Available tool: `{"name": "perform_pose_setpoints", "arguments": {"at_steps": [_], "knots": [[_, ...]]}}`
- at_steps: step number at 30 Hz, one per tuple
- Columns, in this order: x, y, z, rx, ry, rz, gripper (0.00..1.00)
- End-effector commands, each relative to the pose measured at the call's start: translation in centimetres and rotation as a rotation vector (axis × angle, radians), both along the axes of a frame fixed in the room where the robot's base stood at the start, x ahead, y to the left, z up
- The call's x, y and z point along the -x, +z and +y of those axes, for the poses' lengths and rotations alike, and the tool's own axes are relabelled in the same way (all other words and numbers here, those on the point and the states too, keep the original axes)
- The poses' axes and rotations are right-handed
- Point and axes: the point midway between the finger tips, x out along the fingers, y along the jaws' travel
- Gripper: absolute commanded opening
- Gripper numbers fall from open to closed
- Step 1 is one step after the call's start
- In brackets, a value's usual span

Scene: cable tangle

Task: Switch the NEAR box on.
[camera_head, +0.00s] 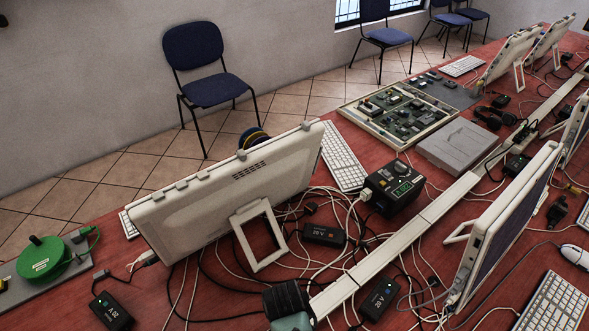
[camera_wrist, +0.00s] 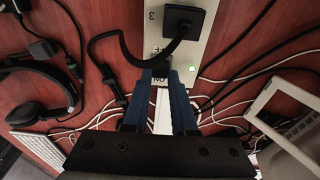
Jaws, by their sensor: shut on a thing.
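In the wrist view a pale box (camera_wrist: 207,28) marked "3" carries a black plug (camera_wrist: 184,22) with a coiled cord and a lit green lamp (camera_wrist: 193,68). Dark lettering like OFF and ON, seen upside down, is partly covered. My gripper (camera_wrist: 159,88) has its two blue fingers at the box's lower edge, shut on a small dark switch part (camera_wrist: 158,76) between the tips. The switch's exact position is hard to tell. I cannot match this box surely to one in the head view, and my gripper's fingers do not show there.
Headphones (camera_wrist: 40,92) lie left of the fingers, and a monitor stand (camera_wrist: 290,118) stands right. Loose cables cross the red table. In the head view, a white cable channel (camera_head: 385,252) runs between monitors (camera_head: 235,180), with black 20 V adapters (camera_head: 324,235) beside it.

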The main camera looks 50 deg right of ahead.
Motion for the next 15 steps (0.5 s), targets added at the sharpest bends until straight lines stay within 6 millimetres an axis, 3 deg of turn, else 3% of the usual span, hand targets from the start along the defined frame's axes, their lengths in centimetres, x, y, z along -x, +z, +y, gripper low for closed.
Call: {"name": "perform_pose_setpoints", "arguments": {"at_steps": [12,13,15], "knots": [[0.02,-0.03,-0.17,-0.057,0.0,-0.016,0.0],[0.02,-0.03,-0.17,-0.057,0.0,-0.016,0.28],[0.02,-0.03,-0.17,-0.057,0.0,-0.016,0.41]]}}
